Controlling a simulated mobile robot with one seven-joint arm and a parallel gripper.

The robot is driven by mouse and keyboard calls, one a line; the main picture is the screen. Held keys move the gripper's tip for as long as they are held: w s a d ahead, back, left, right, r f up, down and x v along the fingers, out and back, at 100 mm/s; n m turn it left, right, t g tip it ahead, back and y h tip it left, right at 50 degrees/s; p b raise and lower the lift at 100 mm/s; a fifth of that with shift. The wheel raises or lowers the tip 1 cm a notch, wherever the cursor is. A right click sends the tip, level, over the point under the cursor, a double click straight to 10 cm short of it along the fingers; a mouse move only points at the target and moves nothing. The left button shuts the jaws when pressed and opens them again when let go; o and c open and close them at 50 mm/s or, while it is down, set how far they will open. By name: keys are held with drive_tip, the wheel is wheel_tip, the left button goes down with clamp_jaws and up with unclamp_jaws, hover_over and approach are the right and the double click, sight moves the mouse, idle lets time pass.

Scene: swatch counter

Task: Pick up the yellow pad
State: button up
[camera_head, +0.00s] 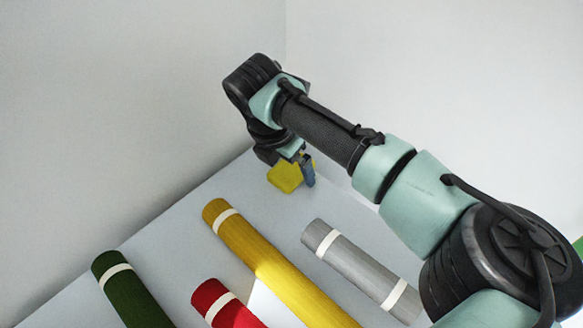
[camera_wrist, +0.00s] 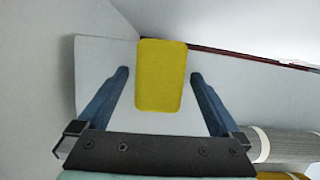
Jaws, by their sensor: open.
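The yellow pad (camera_head: 284,177) lies flat at the far corner of the counter, partly hidden by my gripper in the head view. In the wrist view the yellow pad (camera_wrist: 161,75) is a rounded rectangle with its long side running up the picture. My gripper (camera_head: 304,170) is over or beside the pad at the far end of the counter. In the wrist view my gripper (camera_wrist: 159,74) is open, with one blue finger on each side of the pad and a gap between each finger and the pad.
The counter (camera_head: 177,222) holds banded rolls: yellow (camera_head: 260,255), grey (camera_head: 350,260), red (camera_head: 222,303) and dark green (camera_head: 125,285). The grey roll (camera_wrist: 280,146) shows at the wrist view's right. Walls rise close behind the pad's corner.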

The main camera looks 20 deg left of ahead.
sight(290, 168)
drive_tip(key=shift+f, duration=0.15)
drive_tip(key=c, duration=1.3)
drive_tip(key=shift+o, duration=0.2)
wheel_tip(290, 168, up, 11)
drive_tip(key=shift+f+p, duration=0.2)
drive_tip(key=shift+p, duration=0.25)
